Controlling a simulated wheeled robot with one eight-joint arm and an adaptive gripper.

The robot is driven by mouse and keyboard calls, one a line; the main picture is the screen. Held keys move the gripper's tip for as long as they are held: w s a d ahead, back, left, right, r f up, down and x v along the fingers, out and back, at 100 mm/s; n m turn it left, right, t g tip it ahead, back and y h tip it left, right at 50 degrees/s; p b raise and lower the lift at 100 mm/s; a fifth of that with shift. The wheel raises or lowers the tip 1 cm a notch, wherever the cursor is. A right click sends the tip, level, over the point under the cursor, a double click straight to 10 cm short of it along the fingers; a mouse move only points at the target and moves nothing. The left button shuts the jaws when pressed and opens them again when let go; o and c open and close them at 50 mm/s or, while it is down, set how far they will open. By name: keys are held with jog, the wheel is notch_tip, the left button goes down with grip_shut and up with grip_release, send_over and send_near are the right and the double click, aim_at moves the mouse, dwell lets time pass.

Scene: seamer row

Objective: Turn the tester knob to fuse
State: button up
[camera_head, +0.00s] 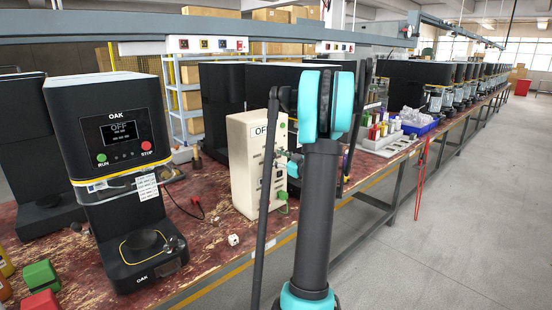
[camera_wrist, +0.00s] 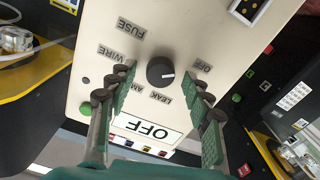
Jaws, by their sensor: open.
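The tester (camera_head: 245,170) is a cream box on the bench in the head view, partly hidden behind my arm. Its display reads OFF. In the wrist view the tester's panel (camera_wrist: 215,30) appears upside down. The round dark knob (camera_wrist: 158,68) has a white mark pointing right, toward the OFF label (camera_wrist: 203,68). The FUSE label (camera_wrist: 130,28) is at the knob's upper left, with WIRE, AMP and LEAK further round. My gripper (camera_wrist: 163,77) is open, one finger on each side of the knob. Gaps show between fingers and knob; contact with the panel is unclear.
An OAK seamer (camera_head: 108,130) stands left of the tester. A red-clipped lead (camera_head: 196,203) and a small white cube (camera_head: 233,240) lie on the worn red bench (camera_head: 205,255). Bottles and a blue bin (camera_head: 420,126) are further right. The floor on the right is clear.

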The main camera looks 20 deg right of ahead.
jog(key=c, duration=1.2)
jog(key=shift+o, duration=0.2)
jog(key=shift+m, duration=0.3)
